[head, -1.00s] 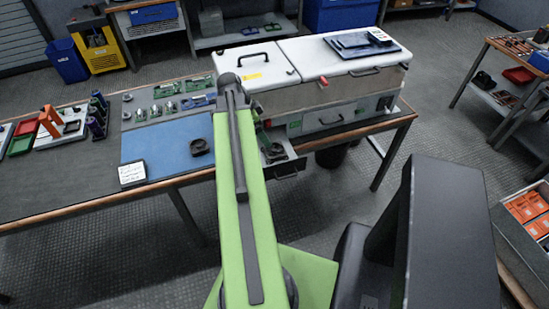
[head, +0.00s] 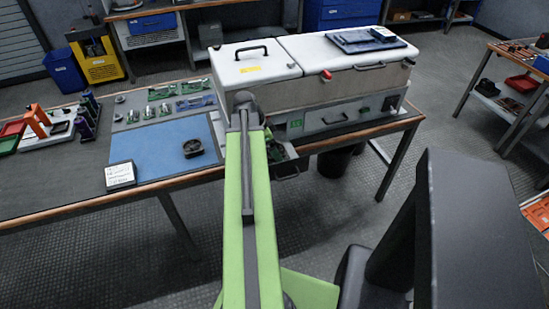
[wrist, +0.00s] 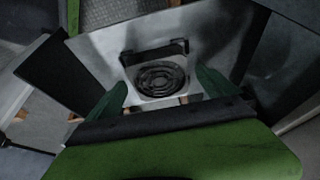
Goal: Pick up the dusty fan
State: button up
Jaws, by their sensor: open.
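A round dark fan with concentric rings (wrist: 159,78) sits in a pale drawer or tray, with a black frame behind it, in the wrist view. My gripper (wrist: 162,90) is open, its two green fingers spread on either side of the fan's near part; contact cannot be told. In the head view the open drawer (head: 288,170) juts from the white-topped machine, and my arm hides the gripper and most of the drawer's inside. Another dark round fan (head: 193,147) lies on the blue mat (head: 150,150). Dust is too fine to see on either.
The white-topped machine (head: 315,80) stands on the bench right of the mat. Drawer walls rise close around my gripper.

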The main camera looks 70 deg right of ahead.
jog(key=shift+r, duration=0.1)
jog(key=c, duration=1.5)
jog(key=shift+r, duration=0.1)
